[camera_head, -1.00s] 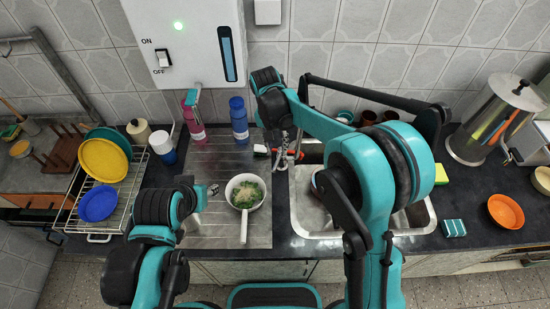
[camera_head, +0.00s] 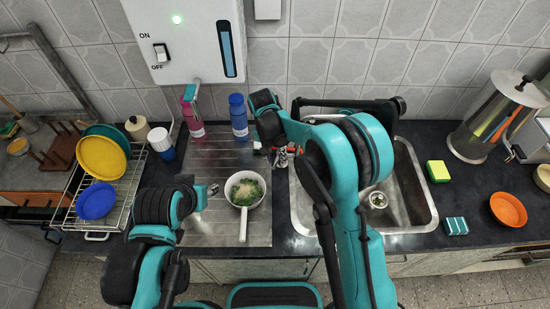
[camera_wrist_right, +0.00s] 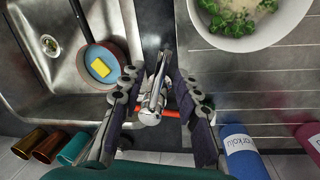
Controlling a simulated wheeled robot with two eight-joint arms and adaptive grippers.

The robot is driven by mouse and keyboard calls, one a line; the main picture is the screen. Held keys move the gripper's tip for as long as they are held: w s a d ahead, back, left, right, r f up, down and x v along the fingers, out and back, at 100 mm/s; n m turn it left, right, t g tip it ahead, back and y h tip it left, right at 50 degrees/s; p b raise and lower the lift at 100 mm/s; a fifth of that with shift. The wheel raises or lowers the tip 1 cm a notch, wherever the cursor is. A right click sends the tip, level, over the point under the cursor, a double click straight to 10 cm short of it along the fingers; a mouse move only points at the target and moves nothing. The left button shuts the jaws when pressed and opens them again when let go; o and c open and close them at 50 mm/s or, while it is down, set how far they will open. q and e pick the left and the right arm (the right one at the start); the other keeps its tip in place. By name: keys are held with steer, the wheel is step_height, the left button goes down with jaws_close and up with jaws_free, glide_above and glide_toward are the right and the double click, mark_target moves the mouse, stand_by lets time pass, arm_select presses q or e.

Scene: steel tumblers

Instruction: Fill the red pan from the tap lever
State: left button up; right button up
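The red pan (camera_wrist_right: 105,50) sits in the sink in the right wrist view, with a reddish rim, a bluish inside and a small yellow block in it. Its dark handle points toward the top. In the head view my arm hides the pan. The metal tap and its lever (camera_wrist_right: 155,97) stand at the sink's edge, with a red part beside them. My right gripper (camera_wrist_right: 158,82) is open, its two fingers on either side of the tap lever. I cannot tell whether either finger touches it. My left gripper (camera_head: 212,189) is left of the white pan; its finger state is unclear.
A white pan (camera_head: 244,190) with green food stands on the drainboard left of the sink (camera_head: 410,228). Blue (camera_head: 238,118) and pink (camera_head: 193,120) bottles stand behind it. Several tumblers (camera_wrist_right: 48,147) stand near the tap. A sponge (camera_head: 438,171) and an orange bowl (camera_head: 508,210) lie right.

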jaws_close()
steer(key=m, duration=0.1)
steer(key=a+m, duration=0.1)
steer(key=shift+w+a+m, duration=0.15)
steer(key=shift+w+m, duration=0.15)
steer(key=shift+w, duration=0.05)
jaws_free()
step_height(320, 180, up, 12)
steer(key=a, duration=0.1)
steer(key=shift+w+a, duration=0.25)
steer(key=shift+w, duration=0.2)
